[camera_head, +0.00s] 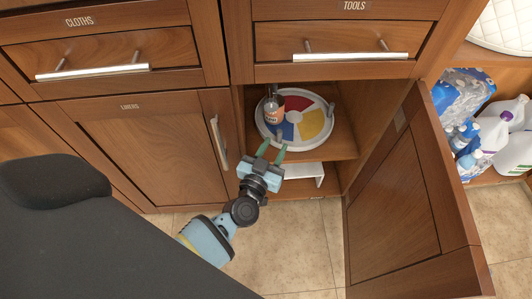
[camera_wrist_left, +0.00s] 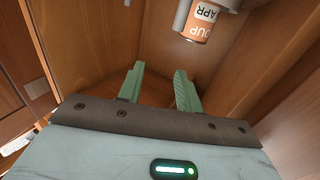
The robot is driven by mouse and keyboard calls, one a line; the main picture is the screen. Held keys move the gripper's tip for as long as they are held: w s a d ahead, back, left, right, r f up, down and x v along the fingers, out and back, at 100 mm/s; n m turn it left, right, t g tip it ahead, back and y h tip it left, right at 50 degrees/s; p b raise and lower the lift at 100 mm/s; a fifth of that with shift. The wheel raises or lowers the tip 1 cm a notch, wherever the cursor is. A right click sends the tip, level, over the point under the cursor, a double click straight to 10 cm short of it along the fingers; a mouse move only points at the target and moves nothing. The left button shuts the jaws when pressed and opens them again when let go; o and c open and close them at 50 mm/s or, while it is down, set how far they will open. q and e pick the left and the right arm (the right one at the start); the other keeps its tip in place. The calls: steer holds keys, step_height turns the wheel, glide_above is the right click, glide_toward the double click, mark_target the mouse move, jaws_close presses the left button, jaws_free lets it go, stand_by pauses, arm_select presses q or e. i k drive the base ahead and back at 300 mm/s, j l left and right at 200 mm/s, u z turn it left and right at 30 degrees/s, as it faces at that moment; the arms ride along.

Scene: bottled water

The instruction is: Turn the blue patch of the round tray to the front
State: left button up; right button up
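The round tray (camera_head: 330,124) lies on a shelf inside the open cabinet. It has a white rim and red, yellow, white and blue patches. The blue patch (camera_head: 288,131) shows at the tray's front, left of centre, partly hidden by a can and a small grey post (camera_head: 279,136). The can with an orange label (camera_head: 275,112) stands on the tray's left part; an orange soup can (camera_wrist_left: 199,22) shows at the top of the left wrist view. My left gripper (camera_head: 273,150) is open and empty just in front of the tray; its two green fingers (camera_wrist_left: 160,90) are apart. My right gripper is out of view.
The cabinet door (camera_head: 405,205) stands open on the right, and a closed door (camera_head: 150,145) is on the left. Closed drawers (camera_head: 335,43) are above the opening. A white stand (camera_head: 305,173) is below the shelf. Bottles (camera_head: 490,130) stand at the far right.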

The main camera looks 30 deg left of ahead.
mark_target(308, 121)
steer(key=k+l, duration=0.1)
steer(key=i+l+u, duration=0.25)
steer(key=l+u, duration=0.5)
steer(key=l, duration=0.2)
steer(key=i, duration=0.05)
